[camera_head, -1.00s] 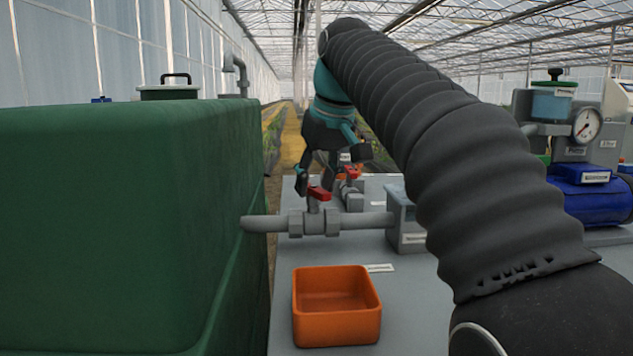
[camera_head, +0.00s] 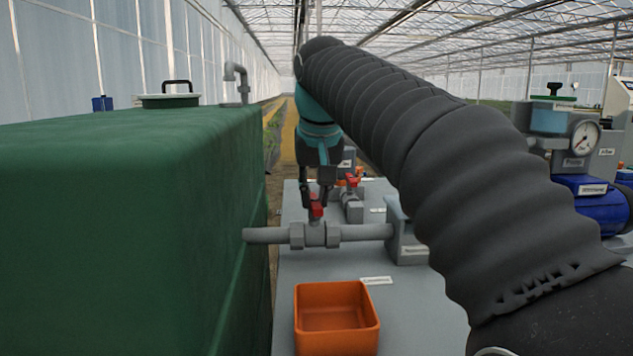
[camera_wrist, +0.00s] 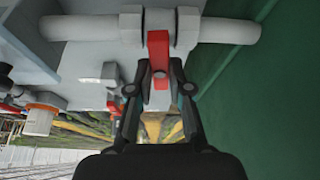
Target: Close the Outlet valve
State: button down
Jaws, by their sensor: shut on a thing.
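A grey valve (camera_head: 315,234) with a red lever handle (camera_head: 316,211) sits on the horizontal grey pipe (camera_head: 365,232) beside the green tank. I cannot read a label naming this valve. My gripper (camera_head: 317,200) points down at it and is shut on the red handle. In the wrist view the red handle (camera_wrist: 158,48) lies between the two fingers of my gripper (camera_wrist: 160,82) and runs across the line of the pipe (camera_wrist: 90,27). In the head view the fingers hide part of the handle.
The green tank (camera_head: 120,220) stands close on the left. An orange bin (camera_head: 336,315) sits on the grey skid in front of the pipe. Another red-handled valve (camera_head: 352,200) is just behind. A blue pump (camera_head: 597,208) and gauge (camera_head: 585,138) stand right.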

jog(key=shift+m+p, duration=0.3)
jog(key=shift+m, duration=0.3)
jog(key=shift+h, duration=0.3)
jog(key=c, duration=1.1)
grip_release()
jog(key=shift+r, duration=0.1)
jog(key=v, duration=1.1)
jog(key=shift+s+r, duration=0.2)
jog(key=shift+r, duration=0.15)
